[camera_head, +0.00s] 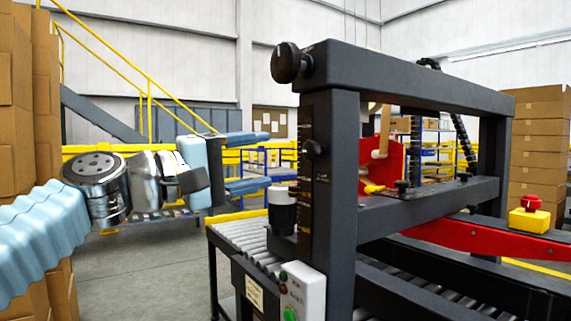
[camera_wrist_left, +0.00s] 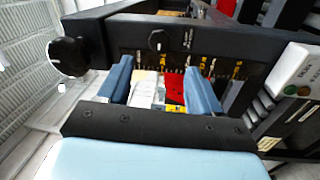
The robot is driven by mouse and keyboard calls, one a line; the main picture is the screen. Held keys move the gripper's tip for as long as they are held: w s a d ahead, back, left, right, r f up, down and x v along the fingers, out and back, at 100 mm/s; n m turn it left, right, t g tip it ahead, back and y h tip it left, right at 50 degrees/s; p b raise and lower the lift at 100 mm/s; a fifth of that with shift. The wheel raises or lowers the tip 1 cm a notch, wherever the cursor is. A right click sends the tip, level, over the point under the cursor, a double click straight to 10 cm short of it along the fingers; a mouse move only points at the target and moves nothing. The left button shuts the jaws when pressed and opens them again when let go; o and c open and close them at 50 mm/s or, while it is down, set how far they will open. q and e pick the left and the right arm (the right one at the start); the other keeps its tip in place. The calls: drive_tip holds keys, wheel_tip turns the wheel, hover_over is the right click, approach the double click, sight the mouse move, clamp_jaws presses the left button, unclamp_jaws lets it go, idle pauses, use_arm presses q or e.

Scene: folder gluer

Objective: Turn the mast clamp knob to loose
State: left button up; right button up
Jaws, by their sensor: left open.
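A small dark knob (camera_head: 314,149) sits on the side of the black mast (camera_head: 343,190), beside a marked scale. In the left wrist view the small knob (camera_wrist_left: 157,40) has a pale pointer mark, with white lettering beside it. A larger black knob (camera_head: 289,63) is at the mast's top corner; it also shows in the left wrist view (camera_wrist_left: 68,55). No readable label shows which one is the clamp knob. My left gripper (camera_head: 267,161) is open and empty, its blue fingers pointing at the mast and apart from it. In the left wrist view its fingertips (camera_wrist_left: 159,68) lie just below the small knob.
A black and white cylinder (camera_head: 282,210) stands below my left gripper, near the roller conveyor (camera_head: 245,236). A control box (camera_head: 302,291) with a green button is low on the mast. A red emergency button (camera_head: 531,202) on a yellow box is at right. Cardboard boxes stand at left.

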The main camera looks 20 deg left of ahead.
use_arm(q)
drive_tip(key=v, duration=0.4)
drive_tip(key=shift+s+a, duration=0.15)
drive_tip(key=shift+s, duration=0.1)
